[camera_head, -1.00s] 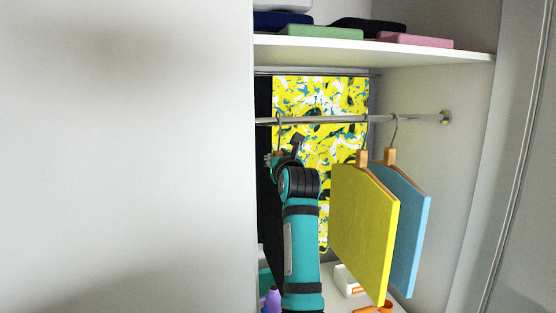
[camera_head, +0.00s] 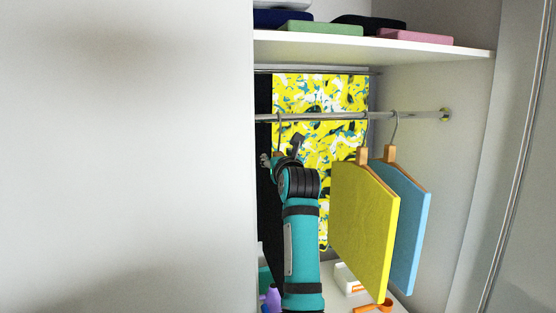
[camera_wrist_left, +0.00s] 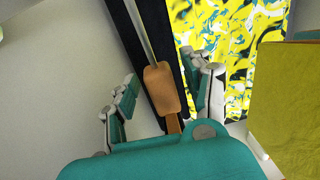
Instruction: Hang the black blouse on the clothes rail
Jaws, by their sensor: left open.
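The clothes rail (camera_head: 410,115) crosses the wardrobe. A metal hook (camera_head: 279,130) reaches up to it at the left, above my left gripper (camera_head: 281,157). In the left wrist view, the wooden hanger neck (camera_wrist_left: 163,88) stands between the open fingers of my left gripper (camera_wrist_left: 168,82), with space on both sides. Black material, seemingly the black blouse (camera_head: 268,215), hangs at the left behind my arm. Much of it is hidden, and I cannot tell its edge from other black cloth behind. My right gripper is not in view.
A yellow garment (camera_head: 362,220) and a blue garment (camera_head: 415,215) hang on the rail to the right. A patterned yellow cloth (camera_head: 330,95) hangs behind. Folded clothes lie on the shelf (camera_head: 420,50) above. Small items stand on the wardrobe floor. A white panel (camera_head: 130,160) fills the left.

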